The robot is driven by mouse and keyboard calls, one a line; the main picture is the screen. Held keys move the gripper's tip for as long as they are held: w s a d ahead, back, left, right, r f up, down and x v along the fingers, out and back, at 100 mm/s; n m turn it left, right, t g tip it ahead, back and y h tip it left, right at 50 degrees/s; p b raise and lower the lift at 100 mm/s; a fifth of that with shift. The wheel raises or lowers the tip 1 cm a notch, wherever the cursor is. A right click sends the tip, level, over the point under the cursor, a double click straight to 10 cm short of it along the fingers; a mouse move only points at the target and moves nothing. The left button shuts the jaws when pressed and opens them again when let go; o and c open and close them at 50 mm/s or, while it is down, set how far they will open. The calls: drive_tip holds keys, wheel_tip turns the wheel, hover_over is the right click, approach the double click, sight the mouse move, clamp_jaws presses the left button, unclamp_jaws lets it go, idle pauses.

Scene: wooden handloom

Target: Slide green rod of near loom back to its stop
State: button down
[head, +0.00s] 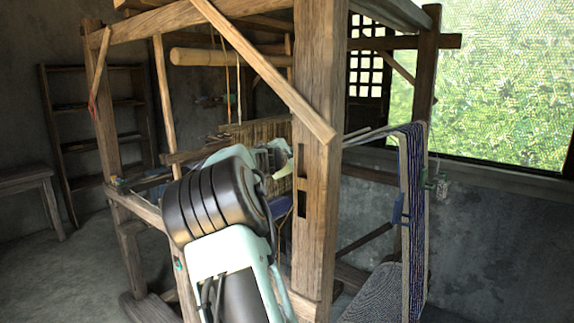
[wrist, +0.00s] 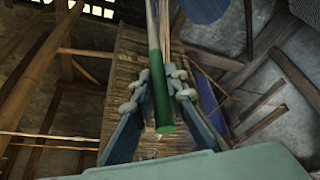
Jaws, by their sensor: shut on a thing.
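In the wrist view, the green rod (wrist: 160,92) runs away from me between the two fingers of my gripper (wrist: 158,95). Its near end is a green round tip, and its far part is pale. My gripper is shut on the green rod, with a blue-grey finger on each side. In the head view, my arm reaches into the near wooden loom (head: 318,150). I cannot make out the rod's stop.
Brown woven reed or cloth (head: 262,132) hangs inside the loom. A diagonal brace (head: 262,68) crosses above my arm. Striped blue cloth (head: 412,210) hangs at the right. A shelf (head: 100,120) and a small table (head: 28,182) stand at the left wall. Floor at the lower left is clear.

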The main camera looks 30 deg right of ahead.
drive_tip(key=shift+s+d+r, duration=0.1)
drive_tip(key=shift+s, duration=0.05)
drive_tip(key=c, duration=1.9)
unclamp_jaws()
drive_tip(key=shift+c, duration=0.2)
